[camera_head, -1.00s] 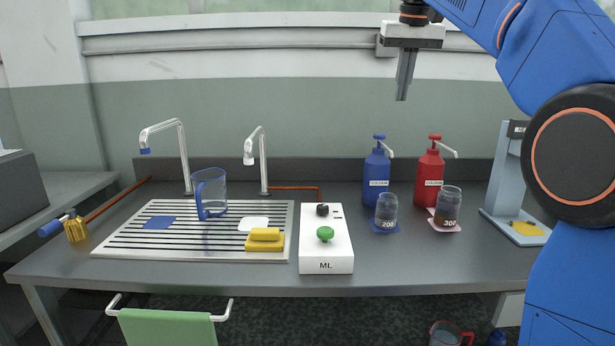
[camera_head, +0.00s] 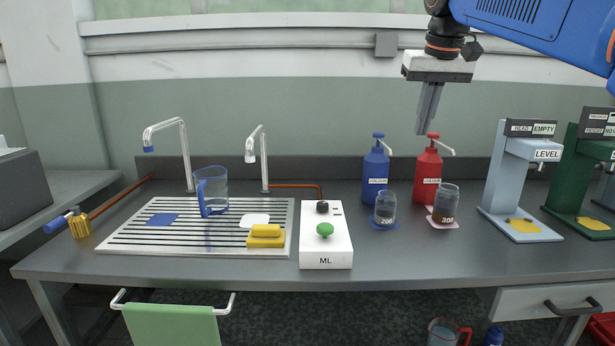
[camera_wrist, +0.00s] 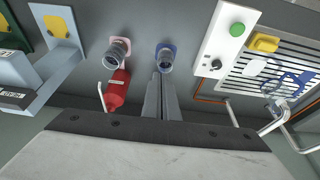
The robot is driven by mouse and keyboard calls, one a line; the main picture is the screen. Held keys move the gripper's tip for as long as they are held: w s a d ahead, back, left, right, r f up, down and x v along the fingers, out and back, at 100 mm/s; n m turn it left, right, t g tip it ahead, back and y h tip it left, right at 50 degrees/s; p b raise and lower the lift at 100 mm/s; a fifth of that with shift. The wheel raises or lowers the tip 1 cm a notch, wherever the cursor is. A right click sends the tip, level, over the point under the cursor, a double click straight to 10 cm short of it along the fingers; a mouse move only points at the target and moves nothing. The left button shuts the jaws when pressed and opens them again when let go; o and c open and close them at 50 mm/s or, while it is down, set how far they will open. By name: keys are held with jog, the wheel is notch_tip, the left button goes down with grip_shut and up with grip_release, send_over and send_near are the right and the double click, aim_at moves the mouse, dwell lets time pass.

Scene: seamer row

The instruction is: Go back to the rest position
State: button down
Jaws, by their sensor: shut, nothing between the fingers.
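My gripper (camera_head: 429,108) is shut and empty. In the head view it hangs fingers down in the air at the upper right, in front of the back wall and the top of the red pump bottle (camera_head: 427,175). In the wrist view my gripper's fingers (camera_wrist: 161,97) are together, pointing toward the jar on the blue mat (camera_wrist: 165,62). That jar, marked 200 (camera_head: 386,207), and the jar marked 300 (camera_head: 446,203), with brown contents, stand upright below the gripper, apart from it.
A blue pump bottle (camera_head: 376,175) stands left of the red one. A white ML box (camera_head: 325,255), a jug (camera_head: 211,190), taps and a slatted drainer are further left. A light-blue LEVEL stand (camera_head: 502,180) and a dark green stand (camera_head: 575,165) are at the right.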

jog(key=s+d+f, duration=0.2)
jog(key=s+f, duration=1.2)
jog(key=f, duration=0.4)
jog(key=s+d+f+t, duration=0.1)
jog(key=s+f, duration=1.3)
jog(key=f, duration=0.4)
jog(key=shift+s+d, duration=0.3)
jog(key=shift+d, duration=0.1)
